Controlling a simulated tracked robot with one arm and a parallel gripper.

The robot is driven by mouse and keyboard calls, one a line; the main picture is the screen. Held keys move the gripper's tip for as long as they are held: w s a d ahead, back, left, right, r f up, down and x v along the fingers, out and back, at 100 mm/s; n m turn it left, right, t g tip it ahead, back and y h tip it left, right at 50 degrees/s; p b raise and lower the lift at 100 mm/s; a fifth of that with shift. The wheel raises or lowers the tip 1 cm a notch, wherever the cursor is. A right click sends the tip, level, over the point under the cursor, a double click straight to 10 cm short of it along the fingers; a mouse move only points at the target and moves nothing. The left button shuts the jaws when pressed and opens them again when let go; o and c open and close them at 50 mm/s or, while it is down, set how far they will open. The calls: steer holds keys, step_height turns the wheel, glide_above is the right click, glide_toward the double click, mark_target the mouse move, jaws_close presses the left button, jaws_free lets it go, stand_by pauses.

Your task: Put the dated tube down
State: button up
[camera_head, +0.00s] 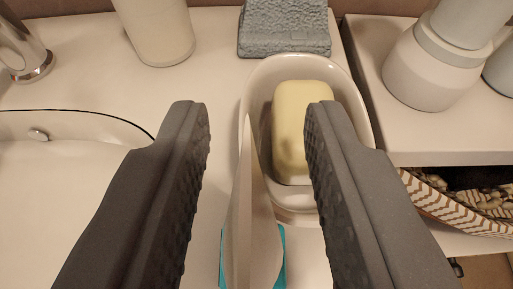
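A pale tube (255,235) stands upright or nearly so between the fingers of my gripper (256,108), seen almost edge-on with its thin end up. Teal (279,262) shows at its lower end, which the frame edge cuts off. My gripper is open, with a visible gap between each finger and the tube. No date or print can be read on the tube. I cannot tell whether its base rests on the counter (215,45).
A soap dish (358,105) with a yellow soap bar (290,105) lies just beyond the tube, partly behind my right finger. A grey textured block (284,30), a beige cup (158,30), a sink (60,180) and a shelf with jars (425,70) surround it. A patterned basket (450,205) sits lower right.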

steer(key=v, duration=1.2)
steer(key=w+r+n+h, duration=0.1)
steer(key=w+r+h, duration=0.1)
steer(key=w+r, duration=0.35)
steer(key=w+r+h, duration=0.2)
steer(key=w+r, duration=0.1)
steer(key=r, duration=0.6)
steer(key=w+a+r+m+t+h, duration=0.1)
steer(key=a+r, duration=0.2)
steer(key=r, duration=0.6)
steer(key=w+a+r+t+h, duration=0.1)
steer(key=a+r+h, duration=0.15)
steer(key=r, duration=0.55)
steer(key=s+a+r+m, duration=0.2)
steer(key=s+a+r, duration=0.1)
steer(key=a+r, duration=0.95)
steer(key=s+a+r+y, duration=0.3)
steer(key=s+a, duration=0.3)
steer(key=a, duration=0.2)
steer(key=s+a+r+n+y, duration=0.1)
steer(key=s+a+r+y, duration=0.2)
steer(key=s+a+r, duration=0.3)
steer(key=a, duration=0.3)
steer(key=shift+a+r, duration=0.2)
steer(key=shift+r, duration=0.05)
